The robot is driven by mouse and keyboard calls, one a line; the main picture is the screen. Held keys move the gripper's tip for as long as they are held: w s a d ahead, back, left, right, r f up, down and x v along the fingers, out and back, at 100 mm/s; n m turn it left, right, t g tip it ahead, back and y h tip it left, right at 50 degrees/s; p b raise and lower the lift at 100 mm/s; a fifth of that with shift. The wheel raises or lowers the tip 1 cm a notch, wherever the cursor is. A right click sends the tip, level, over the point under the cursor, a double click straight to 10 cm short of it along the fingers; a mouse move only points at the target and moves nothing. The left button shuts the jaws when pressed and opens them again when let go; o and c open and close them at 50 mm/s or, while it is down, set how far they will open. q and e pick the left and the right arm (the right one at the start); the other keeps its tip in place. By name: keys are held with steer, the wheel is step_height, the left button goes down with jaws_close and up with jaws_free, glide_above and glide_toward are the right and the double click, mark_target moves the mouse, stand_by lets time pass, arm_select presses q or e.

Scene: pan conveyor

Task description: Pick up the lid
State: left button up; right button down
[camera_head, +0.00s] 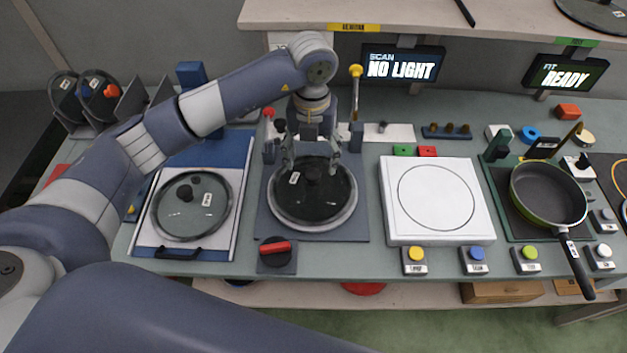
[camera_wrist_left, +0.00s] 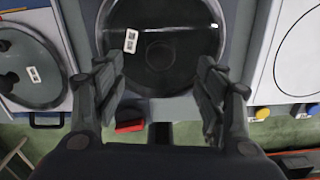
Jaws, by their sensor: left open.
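A dark round glass lid (camera_head: 315,200) with a pale rim and a small white label lies on a grey square station in the middle of the bench. My left gripper (camera_head: 311,160) is open above its far part, near the dark knob. In the left wrist view the dark lid (camera_wrist_left: 175,70) lies beyond the two spread fingers (camera_wrist_left: 158,78), with nothing between them. I cannot tell whether the fingers touch it. A second clear lid (camera_head: 190,210) with a dark knob lies on the white-and-blue board at the left. My right gripper is not in view.
A red-handled knob (camera_head: 276,248) sits in front of the middle station. A white square plate (camera_head: 400,220) is to the right, then a green-rimmed pan (camera_head: 545,195) with its handle over the front edge. A yellow-topped post (camera_head: 355,85) stands close behind the gripper.

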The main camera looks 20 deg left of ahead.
mark_target(313, 172)
arm_select(q)
steer(key=shift+f, duration=0.9)
steer(key=f+p, duration=0.1)
steer(key=f, duration=0.2)
steer(key=f+p, duration=0.1)
steer(key=f, duration=0.1)
steer(key=shift+w+p, duration=0.3)
steer(key=shift+w, duration=0.05)
steer(key=shift+f, duration=0.2)
steer(key=shift+c, duration=1.1)
steer(key=c, duration=0.5)
jaws_close()
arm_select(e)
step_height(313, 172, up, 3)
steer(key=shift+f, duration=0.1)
